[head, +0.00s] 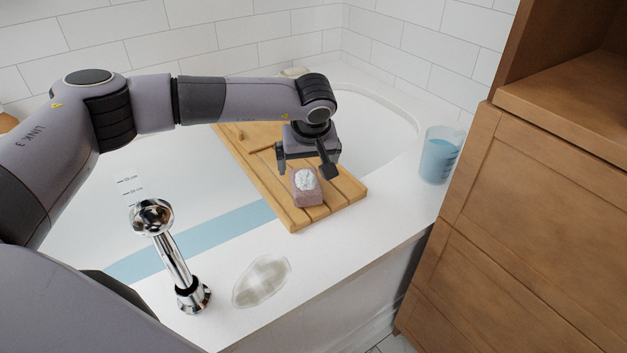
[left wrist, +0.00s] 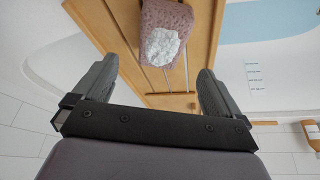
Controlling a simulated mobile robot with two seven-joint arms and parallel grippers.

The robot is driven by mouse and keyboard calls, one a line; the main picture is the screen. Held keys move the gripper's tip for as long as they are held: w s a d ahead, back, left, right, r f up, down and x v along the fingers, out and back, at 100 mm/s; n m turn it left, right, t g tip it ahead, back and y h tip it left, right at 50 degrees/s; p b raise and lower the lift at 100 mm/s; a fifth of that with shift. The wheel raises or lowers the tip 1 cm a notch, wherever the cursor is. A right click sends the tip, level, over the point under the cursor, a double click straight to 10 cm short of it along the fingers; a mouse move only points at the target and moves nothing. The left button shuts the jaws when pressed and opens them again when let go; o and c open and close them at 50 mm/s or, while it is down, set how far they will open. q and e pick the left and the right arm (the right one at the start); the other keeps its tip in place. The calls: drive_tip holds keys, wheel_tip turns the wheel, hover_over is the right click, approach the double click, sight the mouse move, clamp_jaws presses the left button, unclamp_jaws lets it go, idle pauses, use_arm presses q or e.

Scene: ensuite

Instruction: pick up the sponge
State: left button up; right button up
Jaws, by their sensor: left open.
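The sponge (head: 306,190) is a mauve-pink block with a white foamy patch on top. It lies on the wooden bath tray (head: 350,191), near the tray's front end. In the left wrist view the sponge (left wrist: 166,20) shows at the top, beyond the fingertips and between their lines. My left gripper (head: 304,170) is open and empty, just behind and above the sponge in the head view. Its two fingers also show in the left wrist view (left wrist: 158,85), spread wide apart. My right gripper is not in either view.
A blue-filled measuring jug (head: 439,156) stands on the tub's rim at the right. A chrome fitting (head: 171,255) and a clear dish (head: 262,281) are at the front left. A wooden cabinet (head: 540,210) rises at the right. A small stick (head: 261,149) lies on the tray.

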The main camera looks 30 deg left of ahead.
sight(306, 183)
use_arm(q)
drive_tip(key=shift+a+f+b, duration=0.2)
drive_tip(key=shift+f+b, duration=0.1)
drive_tip(key=shift+f, duration=0.9)
drive_tip(key=f, duration=0.1)
drive_tip(key=f+b, duration=0.1)
drive_tip(key=f, duration=0.2)
drive_tip(key=shift+w+a+f+b, duration=0.15)
drive_tip(key=shift+w+f+b, duration=0.1)
drive_tip(key=shift+w+b, duration=0.05)
drive_tip(key=shift+w+f, duration=0.1)
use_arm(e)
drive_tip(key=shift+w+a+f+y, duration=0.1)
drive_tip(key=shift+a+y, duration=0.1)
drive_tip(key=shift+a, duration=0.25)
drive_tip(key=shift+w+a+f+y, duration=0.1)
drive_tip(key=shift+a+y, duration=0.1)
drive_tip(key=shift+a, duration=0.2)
use_arm(q)
drive_tip(key=shift+c, duration=0.3)
drive_tip(key=c, duration=1)
